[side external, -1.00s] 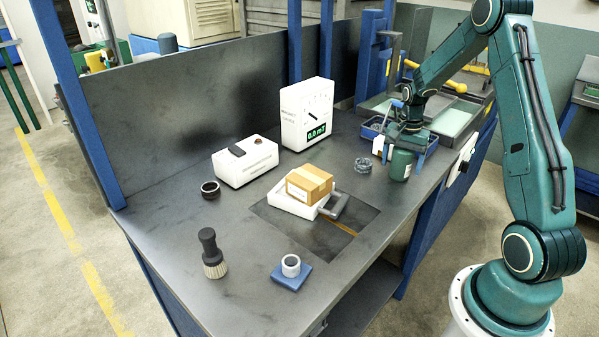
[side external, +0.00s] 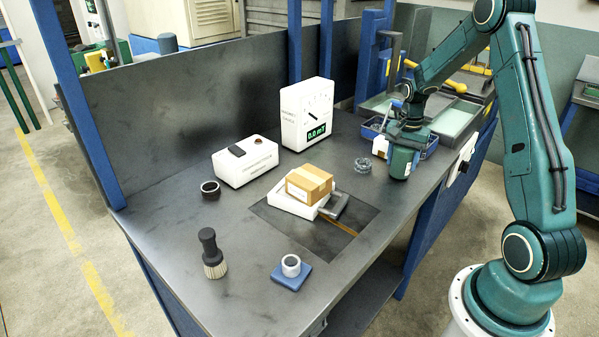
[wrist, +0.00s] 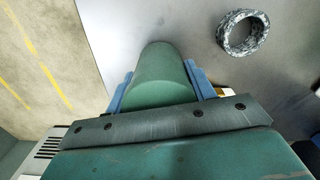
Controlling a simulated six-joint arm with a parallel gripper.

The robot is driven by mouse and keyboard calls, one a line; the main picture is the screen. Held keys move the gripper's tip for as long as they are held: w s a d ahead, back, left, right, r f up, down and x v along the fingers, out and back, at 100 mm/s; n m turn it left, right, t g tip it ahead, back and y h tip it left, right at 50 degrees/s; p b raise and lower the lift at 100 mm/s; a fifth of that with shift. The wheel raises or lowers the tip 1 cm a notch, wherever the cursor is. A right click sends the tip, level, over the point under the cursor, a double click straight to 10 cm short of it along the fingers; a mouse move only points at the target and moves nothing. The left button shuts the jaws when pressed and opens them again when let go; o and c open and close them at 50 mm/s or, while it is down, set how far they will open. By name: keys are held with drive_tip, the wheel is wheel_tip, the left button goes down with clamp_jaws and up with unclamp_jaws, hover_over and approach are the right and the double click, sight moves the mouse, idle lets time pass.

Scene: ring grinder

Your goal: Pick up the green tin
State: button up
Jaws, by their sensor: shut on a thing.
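The green tin (side external: 400,164) stands on the grey workbench near its right edge in the side external view. My gripper (side external: 402,150) has come down over it from above. In the wrist view the green tin (wrist: 161,75) lies between the two blue fingers of my gripper (wrist: 160,88), one on each side. The fingers are shut on the tin. The tin's underside is hidden in the wrist view, and I cannot tell any gap between it and the bench.
A dark ring (side external: 363,165) lies just left of the tin; the ring also shows in the wrist view (wrist: 243,33). A cardboard box (side external: 309,184) rests on a white tray farther left. A blue tray (side external: 372,128) is behind my gripper. The bench edge is close on the right.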

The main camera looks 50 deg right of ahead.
wheel_tip(320, 180, up, 19)
drive_tip(key=shift+r, duration=0.2)
idle(0.4)
drive_tip(key=shift+w, duration=0.1)
idle(0.4)
